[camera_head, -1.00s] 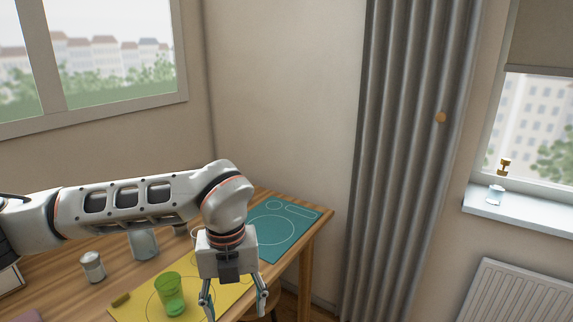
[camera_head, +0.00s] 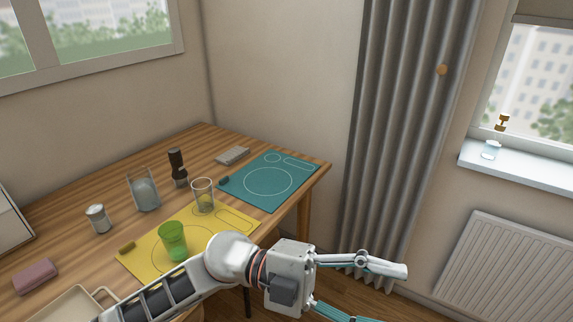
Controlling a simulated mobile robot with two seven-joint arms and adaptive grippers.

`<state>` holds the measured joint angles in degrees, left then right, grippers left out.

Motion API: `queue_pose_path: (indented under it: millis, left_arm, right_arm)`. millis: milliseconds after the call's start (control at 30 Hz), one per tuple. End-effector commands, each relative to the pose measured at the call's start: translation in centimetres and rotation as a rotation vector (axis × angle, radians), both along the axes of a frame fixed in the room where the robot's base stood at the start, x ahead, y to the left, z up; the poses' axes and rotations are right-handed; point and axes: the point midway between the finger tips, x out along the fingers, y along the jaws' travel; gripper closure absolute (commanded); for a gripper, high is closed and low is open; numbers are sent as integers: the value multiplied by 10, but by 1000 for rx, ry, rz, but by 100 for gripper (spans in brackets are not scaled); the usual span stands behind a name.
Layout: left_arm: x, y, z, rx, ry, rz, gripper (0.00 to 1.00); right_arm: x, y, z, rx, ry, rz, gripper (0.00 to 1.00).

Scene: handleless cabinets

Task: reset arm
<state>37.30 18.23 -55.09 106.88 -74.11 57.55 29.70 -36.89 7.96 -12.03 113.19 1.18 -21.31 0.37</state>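My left gripper (camera_head: 375,290) is at the lower middle of the head view, beyond the table's front edge and over the floor. Its two fingers are spread wide apart, with nothing between them. The lower finger is partly cut off by the bottom of the picture. My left arm (camera_head: 165,300) comes in from the bottom left and crosses the near edge of the yellow mat. My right gripper does not show in the head view.
The wooden table (camera_head: 75,195) carries a yellow mat (camera_head: 140,262) with a green cup (camera_head: 173,241), a clear glass (camera_head: 203,195), a teal mat (camera_head: 285,195), a shaker (camera_head: 98,218) and a pink block (camera_head: 35,276). A curtain (camera_head: 395,150) and radiator (camera_head: 500,270) stand right.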

Motion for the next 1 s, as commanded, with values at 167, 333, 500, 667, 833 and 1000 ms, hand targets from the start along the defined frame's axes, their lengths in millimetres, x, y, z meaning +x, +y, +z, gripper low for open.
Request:
queue_pose_path:
  millis: [167,333,500,667,833,1000]
  left_arm:
    - [48,18,20,-249,226,268,43]
    - [107,62,-5,-381,452,580,43]
    - [150,127,-78,-403,688,918,43]
    - [153,190,-170,-330,893,1200,43]
    - [121,250,-266,-193,1087,1438,43]
    - [64,299,-345,-29,1253,1610,43]
  right_arm:
    - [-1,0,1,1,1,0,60]
    - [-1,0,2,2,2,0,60]
    - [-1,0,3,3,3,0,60]
    - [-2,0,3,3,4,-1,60]
    - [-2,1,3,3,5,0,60]
    - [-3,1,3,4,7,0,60]
